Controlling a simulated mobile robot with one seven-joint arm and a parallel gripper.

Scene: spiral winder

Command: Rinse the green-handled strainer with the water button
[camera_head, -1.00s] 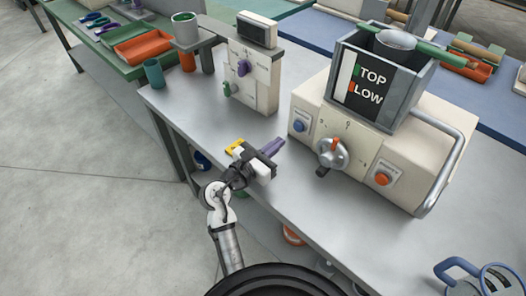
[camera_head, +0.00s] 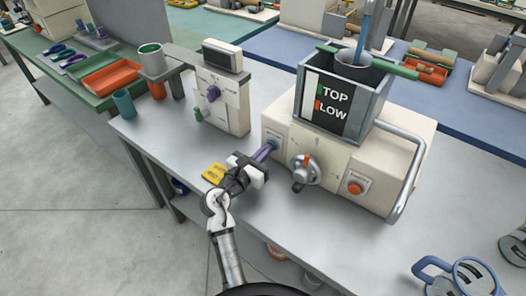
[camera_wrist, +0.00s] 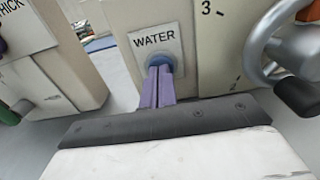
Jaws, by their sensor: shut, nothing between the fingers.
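The green-handled strainer (camera_head: 354,66) rests across the top of the grey open box on the cream machine, its green handle (camera_head: 396,70) reaching right over the rim. A blue column that looks like water (camera_head: 368,22) comes down into the strainer. The blue water button (camera_wrist: 161,60) sits under the WATER label on the machine's front left. My gripper (camera_head: 269,148) is shut and empty, its purple fingers pointing at the button. In the wrist view, the purple fingertips (camera_wrist: 159,75) overlap the button's lower part and appear to press on it.
A metal rail (camera_head: 411,165) curves along the machine's right side. A cream control box (camera_head: 220,100) stands at left. The front tabletop is mostly clear.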

